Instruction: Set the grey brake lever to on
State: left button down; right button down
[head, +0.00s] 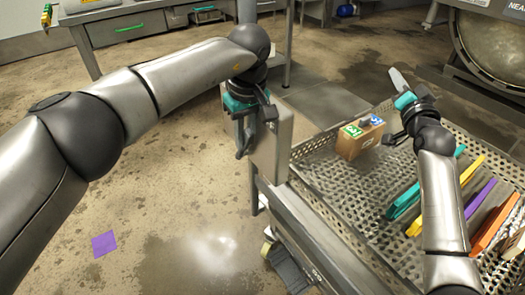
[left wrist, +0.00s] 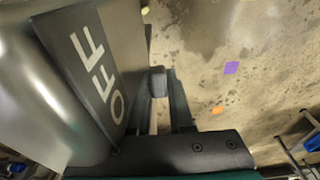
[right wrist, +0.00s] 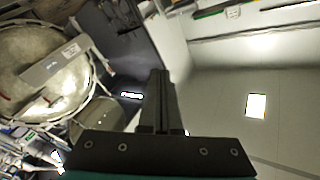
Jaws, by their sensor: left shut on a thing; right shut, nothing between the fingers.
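My left gripper (head: 246,140) is at the side of a grey metal box (head: 275,150) on the near left corner of the basket cart. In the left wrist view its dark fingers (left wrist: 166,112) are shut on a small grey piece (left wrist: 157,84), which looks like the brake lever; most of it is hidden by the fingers. A dark plate reading OFF (left wrist: 95,85) stands close on the left in that view. No ON marking shows. My right gripper (head: 398,80) is raised above the basket, shut and empty; its closed fingers show in the right wrist view (right wrist: 158,100).
A perforated metal basket (head: 325,185) on the cart holds a brown carton (head: 352,147) and several coloured flat pieces. A purple square (head: 104,243) lies on the floor.

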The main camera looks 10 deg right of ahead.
pick_arm(q)
jog(key=shift+r, duration=0.1)
pick_arm(e)
jog(key=a+f+n+t+y, duration=0.25)
jog(key=a+n+y, duration=0.5)
jog(key=n, duration=0.75)
jog(key=a+f+n+t+y, duration=0.1)
jog(key=a+f+n+y, duration=0.3)
jog(key=a+n+y, duration=0.7)
jog(key=s+a+f+n+g+y, duration=0.3)
jog(key=s+f+n+g, duration=0.3)
jog(key=n, duration=0.3)
jog(key=s+a+f+n+g+y, duration=0.2)
jog(key=s+f+n+g+y, duration=0.3)
jog(key=n+g, duration=0.4)
pick_arm(q)
jog(key=shift+w, duration=0.1)
pick_arm(e)
jog(key=w+a+r+t+h, duration=0.1)
jog(key=w+a+r, duration=0.4)
jog(key=a, duration=0.5)
jog(key=shift+w+r+n, duration=0.4)
jog(key=shift+w, duration=0.15)
